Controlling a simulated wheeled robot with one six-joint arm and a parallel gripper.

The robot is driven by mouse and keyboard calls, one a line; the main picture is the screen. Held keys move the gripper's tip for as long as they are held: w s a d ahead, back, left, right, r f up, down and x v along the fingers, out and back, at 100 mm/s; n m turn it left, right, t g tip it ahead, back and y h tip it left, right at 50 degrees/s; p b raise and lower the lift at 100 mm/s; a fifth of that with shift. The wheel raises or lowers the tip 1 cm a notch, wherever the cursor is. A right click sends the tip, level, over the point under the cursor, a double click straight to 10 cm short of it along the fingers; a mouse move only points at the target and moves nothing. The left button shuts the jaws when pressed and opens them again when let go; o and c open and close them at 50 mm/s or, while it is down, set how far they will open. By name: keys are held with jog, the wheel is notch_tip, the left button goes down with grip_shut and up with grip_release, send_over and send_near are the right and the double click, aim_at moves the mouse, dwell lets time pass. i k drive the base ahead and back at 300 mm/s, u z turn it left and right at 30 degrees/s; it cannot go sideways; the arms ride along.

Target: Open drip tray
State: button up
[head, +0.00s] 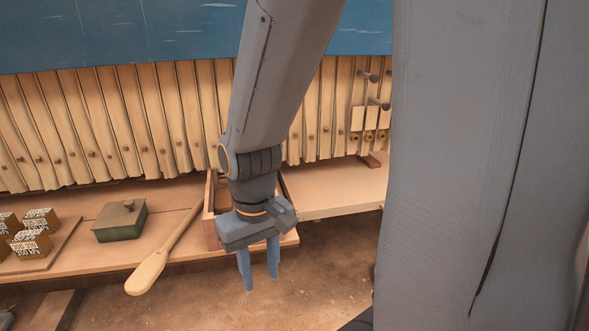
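My gripper (261,272) points down with its two blue-grey fingers apart and nothing visible between them. It hangs in front of the wooden ledge under the filter press. A long, flat wooden surface (335,185) runs under the hanging press plates; it may be the drip tray, but I cannot tell for sure. A reddish wooden box or frame (210,226) stands at the ledge behind my gripper, which hides much of it. I see no clear contact between my fingers and anything.
A wooden paddle (150,270) leans over the ledge left of my gripper. A green lidded box (120,222) and several labelled blocks (32,243) sit farther left. Pale plates (110,125) hang behind. Bare floor (325,262) lies below.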

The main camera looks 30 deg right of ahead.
aim_at(333, 187)
jog(key=z, duration=1.7)
